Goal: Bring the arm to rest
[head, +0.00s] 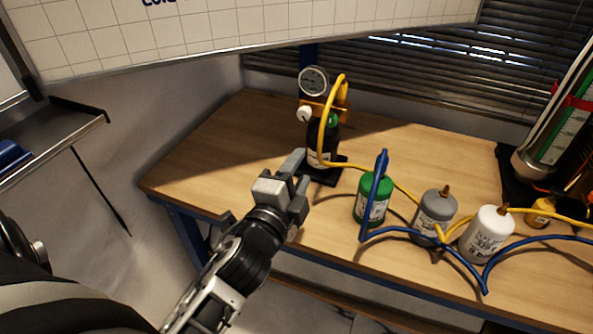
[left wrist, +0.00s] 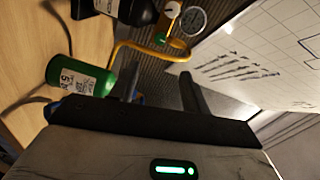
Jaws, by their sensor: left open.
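My left gripper (head: 300,170) is open and empty, held above the front left edge of the wooden table (head: 215,150). In the head view it overlaps the foot of the gauge rig (head: 323,130). The rig carries a round dial gauge (head: 313,80), a white knob, a yellow hose and a black bottle. In the left wrist view the two fingers (left wrist: 160,90) stand apart with nothing between them. The dial gauge (left wrist: 193,21) and a green bottle (left wrist: 80,75) show beyond them. My right gripper is in neither view.
A green bottle (head: 373,198), a grey bottle (head: 434,215) and a white bottle (head: 487,234) stand along the table, with blue and yellow hoses around them. A tall clear column (head: 560,120) stands at the right. A whiteboard (head: 240,30) hangs above. The table's left part is clear.

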